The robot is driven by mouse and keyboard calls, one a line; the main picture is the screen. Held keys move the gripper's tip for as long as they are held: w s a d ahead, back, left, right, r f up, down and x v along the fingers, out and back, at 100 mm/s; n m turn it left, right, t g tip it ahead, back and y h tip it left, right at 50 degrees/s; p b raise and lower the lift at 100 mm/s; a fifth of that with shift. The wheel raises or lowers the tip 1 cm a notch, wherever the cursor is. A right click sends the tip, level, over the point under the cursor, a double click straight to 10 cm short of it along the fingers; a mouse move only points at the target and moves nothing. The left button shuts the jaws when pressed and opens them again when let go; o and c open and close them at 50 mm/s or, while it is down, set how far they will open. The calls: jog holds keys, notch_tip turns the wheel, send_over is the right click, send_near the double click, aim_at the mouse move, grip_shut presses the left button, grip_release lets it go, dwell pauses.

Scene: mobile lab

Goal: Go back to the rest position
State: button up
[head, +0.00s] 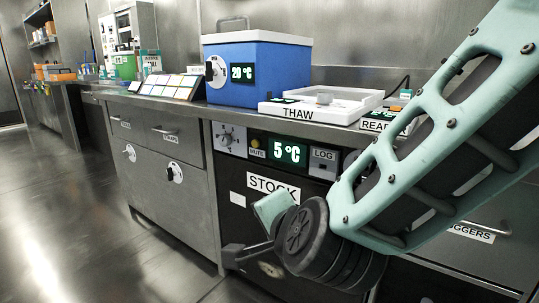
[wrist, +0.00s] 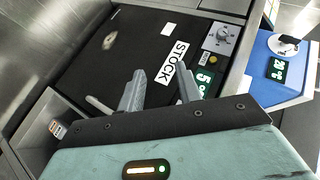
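My gripper (wrist: 160,90) shows in the wrist view with its two grey fingers apart and nothing between them. In the head view my gripper (head: 235,256) hangs low in front of the dark STOCK unit (head: 236,214), partly hidden behind my wrist. The arm reaches down from the upper right. The STOCK unit also fills much of the wrist view (wrist: 90,65), with its label beyond the fingers. I cannot tell how far the fingers are from its front.
The counter (head: 245,115) above carries a blue 20 °C box (head: 262,75) and a white THAW tray (head: 290,110). Drawers and a cabinet (head: 165,190) stand to the left of the unit. The floor (head: 65,220) at left is clear.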

jog(key=s+d+f+n+g+h+p, duration=0.1)
jog(key=s+d+f+n+g+h, duration=0.1)
jog(key=s+d+n+g, duration=0.55)
jog(key=s+d+f+n+g+h+p, duration=0.1)
jog(key=s+d+n+g, duration=0.35)
jog(key=s+n, duration=0.6)
notch_tip(320, 180, up, 38)
jog(key=s+d+p, duration=0.1)
jog(key=p, duration=3.7)
jog(key=shift+s+d+t, duration=0.25)
jog(key=shift+d+t, duration=0.05)
jog(key=shift+d, duration=0.05)
